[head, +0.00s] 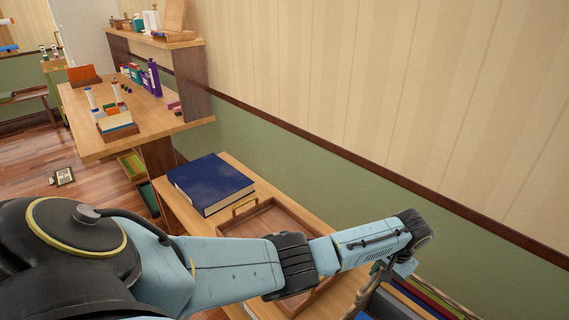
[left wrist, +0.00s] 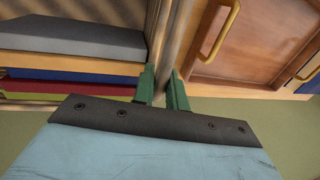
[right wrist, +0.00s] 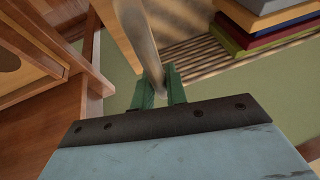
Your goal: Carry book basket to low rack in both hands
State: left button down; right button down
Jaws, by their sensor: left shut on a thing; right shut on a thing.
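The book basket shows in part at the lower right of the head view, below my left gripper (head: 385,268), holding a stack of books (head: 418,296). In the left wrist view, my left gripper (left wrist: 163,88) is shut on the basket's rim (left wrist: 170,45), with grey, blue and red books (left wrist: 70,42) on the left. In the right wrist view, my right gripper (right wrist: 160,88) is shut on the basket's pale curved rim (right wrist: 137,35); the striped basket wall (right wrist: 203,45) and books show beyond. My right gripper is outside the head view. I cannot tell which furniture is the low rack.
A low wooden bench (head: 235,170) along the wall carries a thick blue book (head: 210,184) and a wooden tray (head: 268,217) with a brass handle. The tray is beside the basket in the left wrist view (left wrist: 205,62). A higher desk (head: 145,120) stands farther back.

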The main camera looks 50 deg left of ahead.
pick_arm(q)
jog(key=shift+w+f+b, duration=0.1)
jog(key=shift+f+b, duration=0.5)
jog(key=shift+b, duration=0.1)
pick_arm(e)
jog(key=shift+w+f, duration=0.1)
jog(key=shift+f, duration=0.55)
pick_arm(q)
jog(key=c, duration=1.7)
grip_release()
pick_arm(e)
jog(key=c, duration=1.7)
grip_release()
pick_arm(q)
jog(key=o, duration=0.3)
pick_arm(e)
jog(key=o, duration=0.3)
jog(key=shift+r, duration=0.1)
pick_arm(q)
notch_tip(320, 180, up, 12)
jog(key=d, duration=0.2)
jog(key=shift+d+f, duration=0.15)
jog(key=shift+d, duration=0.05)
pick_arm(e)
jog(key=v, duration=1.2)
jog(key=shift+s, duration=0.2)
